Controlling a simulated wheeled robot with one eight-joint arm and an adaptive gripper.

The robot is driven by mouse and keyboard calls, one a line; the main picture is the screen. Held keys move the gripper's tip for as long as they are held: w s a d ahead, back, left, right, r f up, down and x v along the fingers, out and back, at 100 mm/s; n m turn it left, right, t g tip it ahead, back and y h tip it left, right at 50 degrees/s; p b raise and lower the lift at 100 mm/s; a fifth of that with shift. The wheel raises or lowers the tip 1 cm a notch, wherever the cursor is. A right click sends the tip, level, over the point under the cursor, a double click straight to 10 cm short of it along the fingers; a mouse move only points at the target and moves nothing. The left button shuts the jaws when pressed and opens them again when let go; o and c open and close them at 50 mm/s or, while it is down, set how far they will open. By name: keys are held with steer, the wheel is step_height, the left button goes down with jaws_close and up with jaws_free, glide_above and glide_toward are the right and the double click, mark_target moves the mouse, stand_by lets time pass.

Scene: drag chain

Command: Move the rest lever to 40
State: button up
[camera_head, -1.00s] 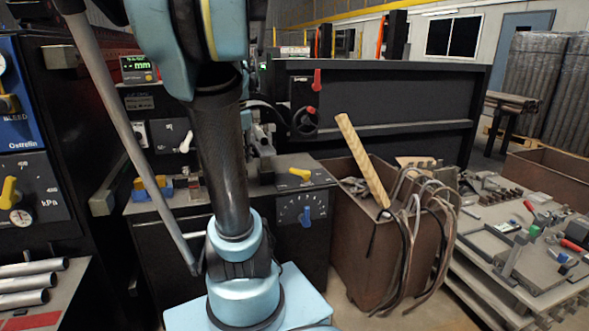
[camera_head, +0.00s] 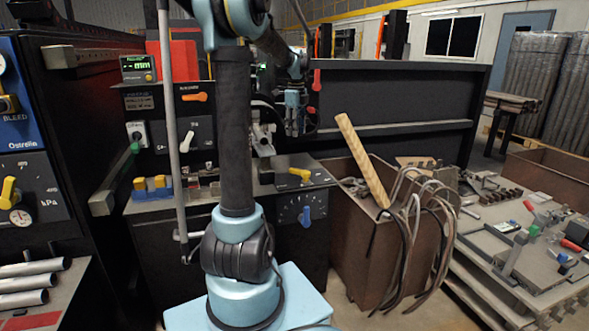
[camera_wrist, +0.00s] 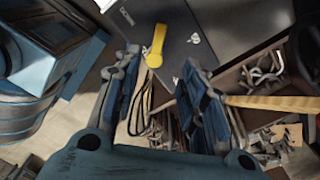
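I cannot read which control is labelled rest. A yellow lever (camera_head: 300,173) lies on the machine's top plate; it also shows in the wrist view (camera_wrist: 156,45), beyond and between my fingertips, not touched. A blue pointer knob (camera_head: 306,215) sits on the front panel with marks around it. An orange lever (camera_head: 195,96) and a white lever (camera_head: 186,142) are on the upright panel. My gripper (camera_head: 293,128) hangs above and behind the yellow lever in the head view. In the wrist view my gripper (camera_wrist: 161,58) is open and empty, fingers apart.
A brown bin (camera_head: 352,232) with a wooden plank (camera_head: 362,160) and hanging cables stands right of the machine. A red lever (camera_head: 317,80) is on the dark panel behind. A tool-covered bench (camera_head: 540,265) is at the right. A green-lit display (camera_head: 137,65) is at the upper left.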

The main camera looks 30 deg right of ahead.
mark_target(300, 175)
step_height(300, 175, down, 17)
stand_by(0.6)
steer(key=shift+c, duration=0.3)
jaws_close()
steer(key=shift+d, duration=0.1)
